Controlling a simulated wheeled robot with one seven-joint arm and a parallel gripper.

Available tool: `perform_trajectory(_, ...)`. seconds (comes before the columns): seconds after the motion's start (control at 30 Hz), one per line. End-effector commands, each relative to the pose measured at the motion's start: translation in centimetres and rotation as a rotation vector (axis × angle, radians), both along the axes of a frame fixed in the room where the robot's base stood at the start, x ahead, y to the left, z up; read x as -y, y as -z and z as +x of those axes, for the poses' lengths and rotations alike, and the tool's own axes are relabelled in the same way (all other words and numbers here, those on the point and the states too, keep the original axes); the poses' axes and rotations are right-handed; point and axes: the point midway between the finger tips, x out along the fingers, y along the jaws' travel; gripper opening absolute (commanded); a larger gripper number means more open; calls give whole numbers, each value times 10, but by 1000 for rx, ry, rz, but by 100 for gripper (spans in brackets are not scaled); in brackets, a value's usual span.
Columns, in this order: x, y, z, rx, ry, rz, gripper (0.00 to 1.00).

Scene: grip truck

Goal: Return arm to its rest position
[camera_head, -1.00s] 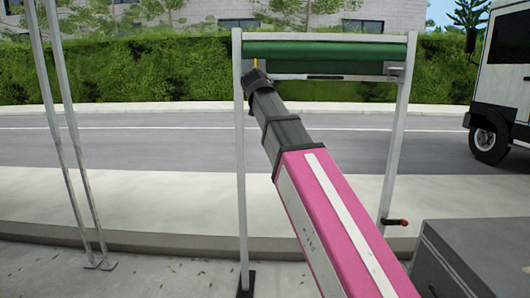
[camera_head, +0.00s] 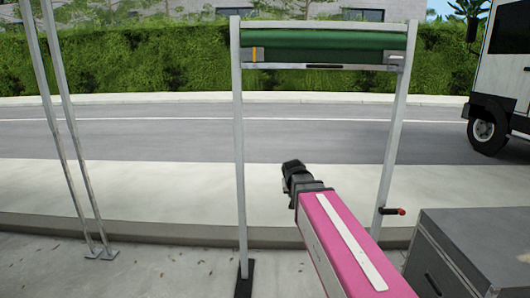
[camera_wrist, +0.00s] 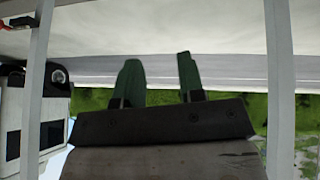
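My pink arm (camera_head: 345,245) reaches forward from the lower right in the head view. Its dark end with my gripper (camera_head: 290,172) is low, between the two posts of a metal frame and well below the green roll (camera_head: 325,44) at the top. In the wrist view my gripper (camera_wrist: 160,62) shows two green fingers apart with nothing between them. The fingers are too small to make out in the head view.
The metal frame's left post (camera_head: 241,160) and right post (camera_head: 394,135) stand either side of my arm's end. A red-tipped crank (camera_head: 393,211) sticks out from the right post. A grey case (camera_head: 480,245) is at lower right. Thin poles (camera_head: 70,130) stand left. A truck (camera_head: 497,85) is beyond.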

Motion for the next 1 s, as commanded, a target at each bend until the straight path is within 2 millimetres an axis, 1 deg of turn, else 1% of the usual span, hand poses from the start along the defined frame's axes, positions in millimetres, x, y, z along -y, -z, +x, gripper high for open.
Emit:
perform_trajectory(0.03, 8, 21, -15, -45, 3, 5, 36)
perform_trajectory(0.2, 29, 82, -57, -194, 3, 32, 36)
perform_trajectory(0.27, 36, 101, -73, -245, 3, 44, 36)
perform_trajectory(0.3, 39, 114, -84, -280, 3, 53, 36)
perform_trajectory(0.4, 49, 143, -113, -363, 1, 78, 36)
perform_trajectory(0.5, 56, 168, -139, -437, -2, 104, 36)
perform_trajectory(0.6, 60, 185, -160, -492, -4, 126, 36)
perform_trajectory(0.7, 62, 195, -173, -528, -6, 144, 36)
perform_trajectory(0.8, 63, 200, -179, -544, -8, 151, 36)
perform_trajectory(1.0, 63, 201, -180, -548, -8, 153, 36)
